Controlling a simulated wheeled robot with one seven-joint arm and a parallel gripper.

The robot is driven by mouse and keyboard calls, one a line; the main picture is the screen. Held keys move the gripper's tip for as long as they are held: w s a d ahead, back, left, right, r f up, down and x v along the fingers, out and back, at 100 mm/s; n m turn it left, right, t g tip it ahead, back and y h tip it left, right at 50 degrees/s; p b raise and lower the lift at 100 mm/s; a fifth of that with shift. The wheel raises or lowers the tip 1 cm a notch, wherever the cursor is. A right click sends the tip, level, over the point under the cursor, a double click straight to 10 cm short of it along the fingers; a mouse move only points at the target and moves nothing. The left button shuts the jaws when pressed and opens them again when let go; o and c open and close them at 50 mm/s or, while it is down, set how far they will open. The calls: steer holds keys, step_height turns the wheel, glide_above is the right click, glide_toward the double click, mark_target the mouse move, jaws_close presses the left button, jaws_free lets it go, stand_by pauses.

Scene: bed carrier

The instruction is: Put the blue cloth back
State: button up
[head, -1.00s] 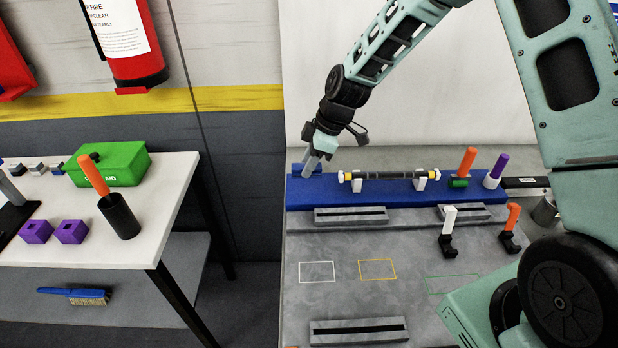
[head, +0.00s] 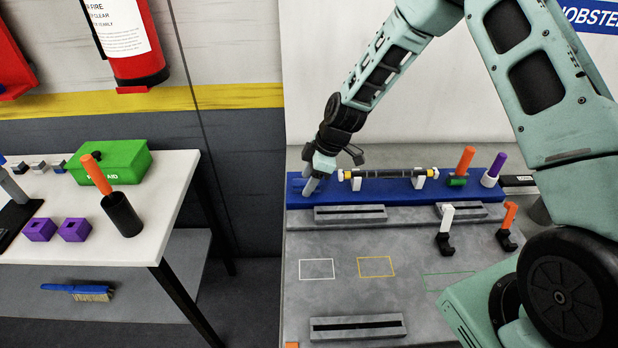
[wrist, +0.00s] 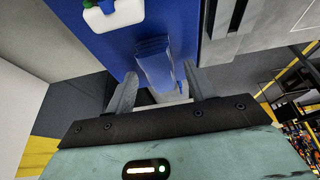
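The blue cloth (wrist: 155,66) shows in the wrist view as a small folded strip between my fingers, over the blue board (wrist: 105,47). In the head view it is hard to tell from the blue board (head: 400,192), at whose left end my gripper (head: 310,187) points down. In the wrist view my gripper (wrist: 160,72) has its fingers apart, with the cloth between them. A gap shows on the right side of the cloth; contact on the left is unclear.
On the board stand a dark rod (head: 390,174) on white holders, an orange peg (head: 464,160) and a purple peg (head: 496,165). Slotted grey blocks (head: 350,213) lie in front. A white side table (head: 170,190) is at left. The marked grey surface in front is mostly clear.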

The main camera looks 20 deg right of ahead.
steer(key=shift+r, duration=0.25)
steer(key=shift+d+r, duration=0.15)
steer(key=shift+r, duration=0.1)
steer(key=b+v, duration=0.3)
steer(key=v, duration=0.8)
steer(key=s+a+r+m+g+h, duration=0.15)
steer(key=s+a+r, duration=0.35)
steer(key=s+a, duration=0.65)
steer(key=s+r+m+h, duration=0.2)
steer(key=s+m, duration=0.3)
steer(key=s, duration=1.5)
steer(key=shift+s+r, duration=0.2)
steer(key=shift+s, duration=0.1)
steer(key=shift+d, duration=0.1)
